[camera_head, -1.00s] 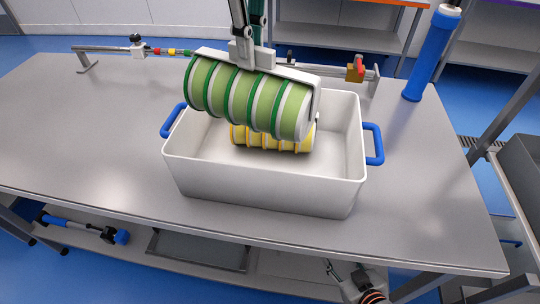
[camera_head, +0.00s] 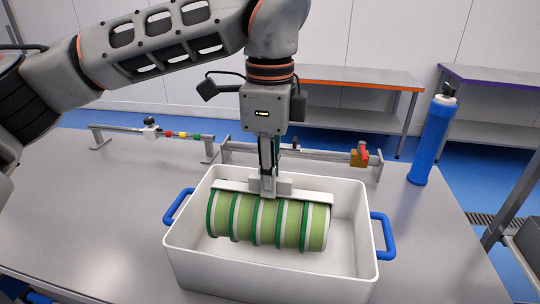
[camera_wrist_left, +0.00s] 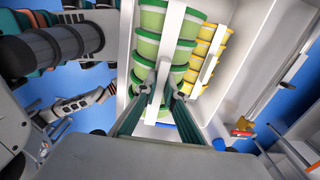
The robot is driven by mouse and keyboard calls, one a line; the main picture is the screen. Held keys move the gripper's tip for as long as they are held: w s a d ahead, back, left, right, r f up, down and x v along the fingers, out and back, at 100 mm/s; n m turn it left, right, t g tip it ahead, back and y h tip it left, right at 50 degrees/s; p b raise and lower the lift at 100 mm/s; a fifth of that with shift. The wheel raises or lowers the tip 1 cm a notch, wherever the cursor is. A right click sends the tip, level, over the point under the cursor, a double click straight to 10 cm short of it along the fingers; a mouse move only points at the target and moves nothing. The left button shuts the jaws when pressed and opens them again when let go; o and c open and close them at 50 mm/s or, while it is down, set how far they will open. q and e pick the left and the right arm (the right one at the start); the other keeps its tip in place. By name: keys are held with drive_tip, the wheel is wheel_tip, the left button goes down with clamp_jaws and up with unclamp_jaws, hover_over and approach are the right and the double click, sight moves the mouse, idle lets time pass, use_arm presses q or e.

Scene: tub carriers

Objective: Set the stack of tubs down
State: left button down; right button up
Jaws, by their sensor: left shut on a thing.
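The stack of tubs is a row of several green tubs (camera_head: 267,222) lying on its side in a white carrier (camera_head: 230,186). It is within the walls of a white crate (camera_head: 270,275) with blue handles. My left gripper (camera_head: 268,186) is above the stack, shut on the carrier's bar. In the left wrist view my fingers (camera_wrist_left: 160,88) meet at the carrier beside the green tubs (camera_wrist_left: 155,48). A second row, of yellow tubs (camera_wrist_left: 208,62), lies beside the green one; the green stack hides it in the head view. Whether the green stack touches the crate floor I cannot tell. My right gripper is out of view.
The crate stands on a grey table (camera_head: 90,215). Behind it are a low rail with colored parts (camera_head: 165,133) and a rail with a red and brass fitting (camera_head: 359,156). A blue cylinder (camera_head: 430,138) stands at the right. Table to the left is clear.

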sight(270, 216)
use_arm(q)
wheel_tip(270, 216, down, 9)
drive_tip(key=shift+r+p, duration=0.1)
drive_tip(key=shift+p, duration=0.35)
drive_tip(key=shift+f, duration=2.1)
drive_tip(key=c, duration=2.2)
unclamp_jaws()
drive_tip(key=shift+s, duration=0.1)
drive_tip(key=shift+o, duration=0.3)
